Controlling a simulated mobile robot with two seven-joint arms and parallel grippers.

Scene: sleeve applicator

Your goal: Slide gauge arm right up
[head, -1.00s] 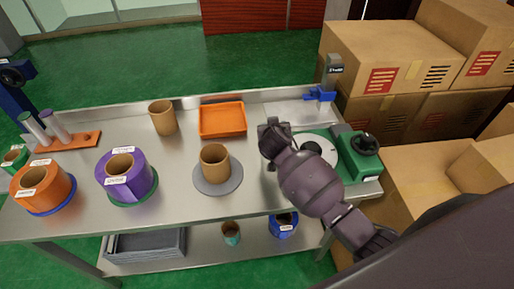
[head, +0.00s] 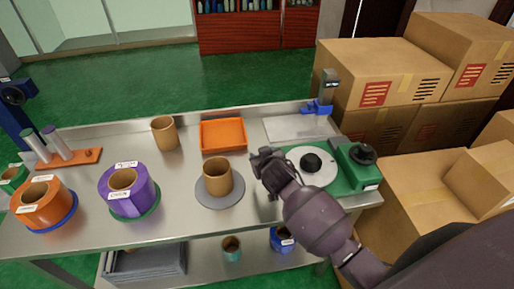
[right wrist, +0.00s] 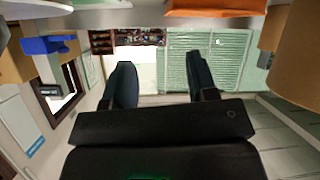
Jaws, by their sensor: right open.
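The right gauge arm (head: 318,107) is a blue bracket low on a grey upright post (head: 329,88) at the table's back right corner. It also shows in the right wrist view (right wrist: 48,45), at the upper left of that upside-down picture. My right gripper (head: 264,157) is over the table, left of the green-based turntable and in front of the gauge, apart from the blue arm. Its two fingers are spread and empty in the right wrist view (right wrist: 161,80). My left gripper is not in view.
An orange tray (head: 223,135) and cardboard tube (head: 218,175) are left of my right gripper. The green machine (head: 358,175) with a white disc is to its right. Cardboard boxes (head: 380,70) stand behind and right of the gauge. The plate before the gauge is clear.

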